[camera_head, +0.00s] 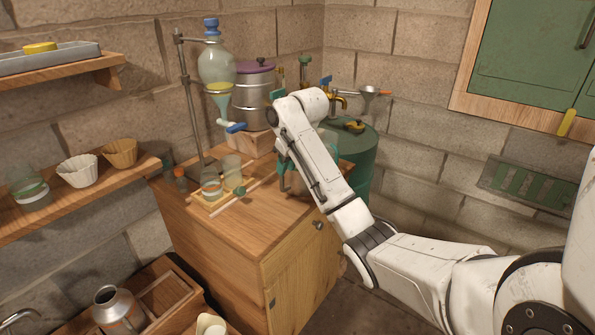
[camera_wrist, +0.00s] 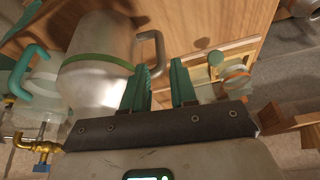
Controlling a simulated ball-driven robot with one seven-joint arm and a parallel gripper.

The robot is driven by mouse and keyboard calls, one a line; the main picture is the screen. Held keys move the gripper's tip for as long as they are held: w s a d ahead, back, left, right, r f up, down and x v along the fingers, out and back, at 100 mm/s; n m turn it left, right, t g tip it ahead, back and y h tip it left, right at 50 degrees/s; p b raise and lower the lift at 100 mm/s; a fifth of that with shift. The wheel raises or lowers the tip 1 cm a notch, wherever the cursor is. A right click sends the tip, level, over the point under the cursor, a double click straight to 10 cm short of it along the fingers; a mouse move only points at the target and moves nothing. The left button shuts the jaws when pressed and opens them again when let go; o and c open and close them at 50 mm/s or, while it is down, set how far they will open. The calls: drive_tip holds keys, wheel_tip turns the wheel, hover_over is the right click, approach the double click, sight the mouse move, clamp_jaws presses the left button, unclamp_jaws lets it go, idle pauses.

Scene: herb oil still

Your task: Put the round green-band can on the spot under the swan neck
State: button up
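A round metal can with a green band (camera_wrist: 100,62) and a grey side handle (camera_wrist: 152,48) fills the upper left of the wrist view. In the head view my arm hides most of the area where it stands. My gripper (camera_wrist: 160,84) has its two green fingers apart, with wood showing between them. It is close beside the can on its handle side; I cannot tell whether a finger touches the handle. Brass taps (camera_head: 340,98) show behind my arm, and one also shows in the wrist view (camera_wrist: 38,146). I cannot make out the spot under the swan neck.
A steel pot with a purple lid (camera_head: 253,92) and a glass funnel on a stand (camera_head: 215,66) stand at the back of the wooden cabinet (camera_head: 225,230). Glass jars (camera_head: 211,184) stand near its left edge. A green drum (camera_head: 357,160) is behind my arm.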

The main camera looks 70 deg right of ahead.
sight(282, 181)
drive_tip(key=shift+x, duration=3.8)
drive_tip(key=shift+s+a, duration=0.1)
drive_tip(key=shift+s, duration=0.05)
clamp_jaws()
